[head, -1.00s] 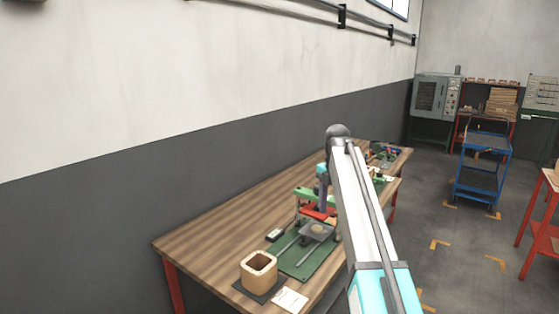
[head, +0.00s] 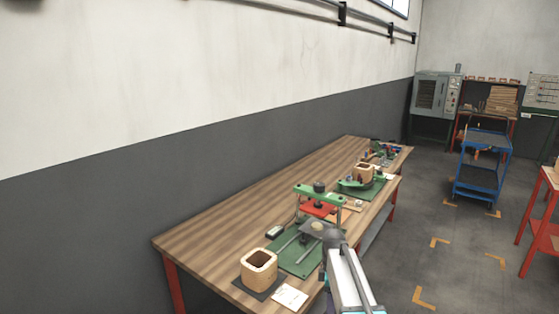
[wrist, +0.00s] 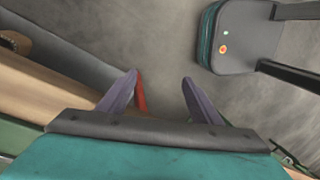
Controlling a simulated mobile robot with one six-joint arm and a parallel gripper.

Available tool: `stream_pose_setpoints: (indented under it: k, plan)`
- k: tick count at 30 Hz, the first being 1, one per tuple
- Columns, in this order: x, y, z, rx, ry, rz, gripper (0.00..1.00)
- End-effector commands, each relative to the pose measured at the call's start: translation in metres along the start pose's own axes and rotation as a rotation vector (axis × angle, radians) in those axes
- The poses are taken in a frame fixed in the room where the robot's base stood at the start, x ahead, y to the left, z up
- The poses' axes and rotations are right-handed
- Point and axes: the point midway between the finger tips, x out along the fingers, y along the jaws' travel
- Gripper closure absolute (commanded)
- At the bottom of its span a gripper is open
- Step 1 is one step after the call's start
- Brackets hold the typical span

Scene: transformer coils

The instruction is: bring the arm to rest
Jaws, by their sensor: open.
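My gripper (wrist: 160,92) shows in the wrist view with its two purple-grey fingers spread apart and nothing between them. It points down towards the grey floor (wrist: 165,40) beside the wooden table edge. In the head view my arm reaches in from the bottom right, low over the front side of the wooden workbench (head: 215,225). The gripper itself is hidden behind the arm there.
On the bench stand a hollow wooden block (head: 259,268), a white card (head: 290,298), a green-and-red press (head: 318,202) and a second wooden block (head: 365,173). A blue trolley (head: 483,165) and a red-framed table (head: 545,230) stand to the right. Floor between is clear.

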Motion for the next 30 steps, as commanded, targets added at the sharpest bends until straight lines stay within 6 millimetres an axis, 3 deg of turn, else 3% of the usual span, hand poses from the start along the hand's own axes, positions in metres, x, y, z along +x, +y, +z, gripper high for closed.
stream_pose_setpoints:
  k: [3, 15, 30]
  plan:
    - [0.042, -0.019, 0.003, 0.096, -0.005, -0.024, 0.41]
    - [0.160, -0.085, 0.014, 0.430, -0.036, -0.088, 0.41]
    - [0.279, -0.190, 0.031, 0.845, -0.105, -0.155, 0.41]
